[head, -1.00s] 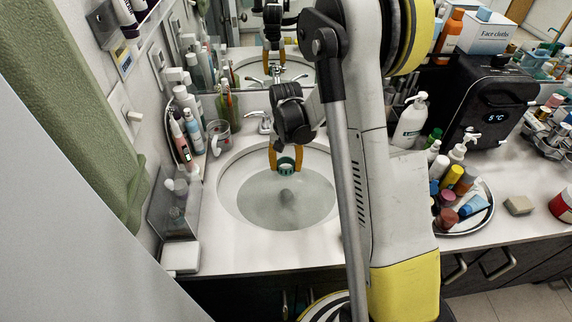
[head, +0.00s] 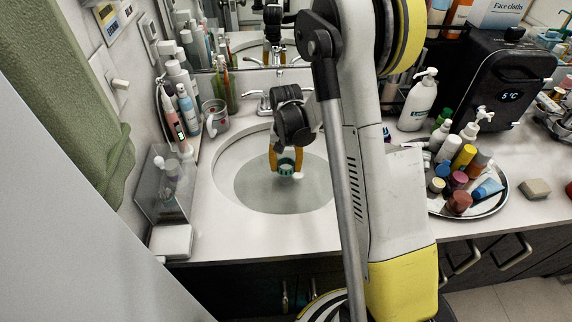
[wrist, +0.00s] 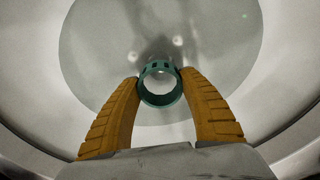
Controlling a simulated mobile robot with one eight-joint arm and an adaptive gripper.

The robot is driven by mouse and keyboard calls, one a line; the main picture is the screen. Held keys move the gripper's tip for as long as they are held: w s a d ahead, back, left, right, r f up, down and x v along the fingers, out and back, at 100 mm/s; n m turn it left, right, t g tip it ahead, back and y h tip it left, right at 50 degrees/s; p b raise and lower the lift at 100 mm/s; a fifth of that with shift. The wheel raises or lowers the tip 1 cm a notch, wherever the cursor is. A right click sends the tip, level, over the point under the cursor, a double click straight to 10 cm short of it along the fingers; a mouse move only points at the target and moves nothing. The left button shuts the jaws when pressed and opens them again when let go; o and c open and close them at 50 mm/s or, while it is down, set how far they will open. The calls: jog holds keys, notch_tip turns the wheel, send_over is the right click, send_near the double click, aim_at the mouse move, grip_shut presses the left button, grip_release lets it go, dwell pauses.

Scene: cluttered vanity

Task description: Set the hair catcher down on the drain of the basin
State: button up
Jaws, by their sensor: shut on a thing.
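The hair catcher (head: 286,164) is a small green ring with notches and a pale inside. My gripper (head: 287,172) is shut on it, with an orange finger on either side. In the wrist view the hair catcher (wrist: 160,84) sits between the fingertips of my gripper (wrist: 160,88), and I look through its open middle. The basin (head: 228,160) is a white oval bowl with a grey round area inside. My gripper holds the catcher over this grey area; the gap below it is hard to judge. I cannot make out the drain, which may be hidden behind the catcher.
A faucet (head: 262,103) stands behind the basin. A glass mug (head: 214,118) and several tubes and bottles stand left of it. A round tray (head: 497,203) of bottles, a white pump bottle (head: 418,103) and a black appliance (head: 495,85) are at right.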

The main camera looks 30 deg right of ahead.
jog(key=shift+f+b, duration=1.95)
jog(key=shift+f, duration=0.6)
jog(key=shift+f, duration=0.35)
jog(key=o, duration=0.9)
notch_tip(320, 180, up, 12)
